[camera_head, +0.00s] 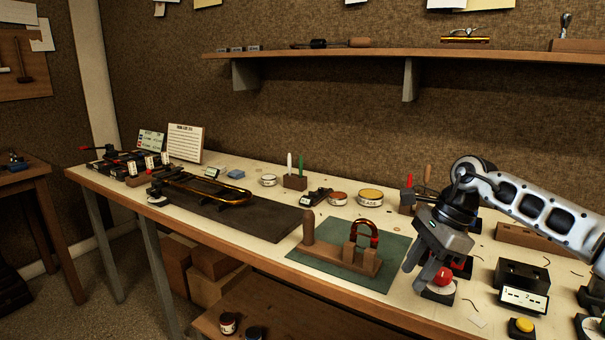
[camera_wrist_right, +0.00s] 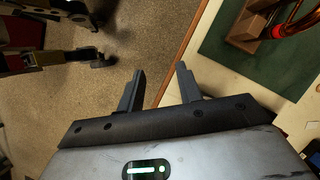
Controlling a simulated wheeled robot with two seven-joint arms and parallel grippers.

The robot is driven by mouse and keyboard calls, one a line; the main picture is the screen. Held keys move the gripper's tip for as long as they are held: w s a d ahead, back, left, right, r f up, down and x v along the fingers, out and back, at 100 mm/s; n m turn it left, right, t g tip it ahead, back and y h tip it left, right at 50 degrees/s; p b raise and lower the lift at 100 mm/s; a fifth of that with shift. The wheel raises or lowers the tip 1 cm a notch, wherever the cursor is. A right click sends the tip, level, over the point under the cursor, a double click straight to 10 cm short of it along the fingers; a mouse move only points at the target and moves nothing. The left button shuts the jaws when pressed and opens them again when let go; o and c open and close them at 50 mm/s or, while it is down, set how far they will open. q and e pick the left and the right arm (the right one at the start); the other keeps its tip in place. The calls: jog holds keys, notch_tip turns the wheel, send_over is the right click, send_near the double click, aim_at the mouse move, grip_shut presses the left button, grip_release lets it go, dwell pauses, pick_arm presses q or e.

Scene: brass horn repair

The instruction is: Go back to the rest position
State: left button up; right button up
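My right arm reaches in from the right in the head view. Its gripper (camera_head: 424,275) hangs over the right part of the workbench, fingers pointing down, in front of a red button (camera_head: 443,277) on a round base in the picture. In the right wrist view the two fingers of this gripper (camera_wrist_right: 160,82) stand apart with nothing between them; floor and the bench edge show beyond. My left gripper does not show in the head view.
The workbench (camera_head: 150,205) holds a green mat (camera_head: 310,253) with a wooden block and a curved copper tube (camera_head: 372,231) left of the gripper. A dark mat (camera_head: 262,222) carries a long brass slide. A black box (camera_head: 521,285) and yellow button (camera_head: 524,325) stand right.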

jog(key=s+a+f+m+t+y, duration=0.2)
jog(key=s+a+m+y, duration=0.25)
jog(key=a+m, duration=0.3)
jog(key=s+a+f+m+t+y, duration=0.1)
jog(key=s+a+m+t+y, duration=0.2)
jog(key=a+m+y, duration=0.4)
jog(key=s+a+f+m+t+y, duration=0.25)
jog(key=a+m, duration=0.25)
jog(key=a, duration=0.4)
jog(key=s+d+f+m+t+h, duration=0.35)
jog(key=d+f+m+h, duration=0.2)
jog(key=m, duration=0.65)
jog(key=s+d+f+m+t+h, duration=0.2)
jog(key=d+f+m+t+h, duration=0.3)
jog(key=m, duration=0.7)
jog(key=s+d+f+m+g+h, duration=0.5)
jog(key=s+f+m, duration=0.4)
jog(key=s, duration=0.2)
jog(key=shift+d+f+g, duration=0.3)
jog(key=shift+d, duration=0.6)
jog(key=shift+o, duration=0.2)
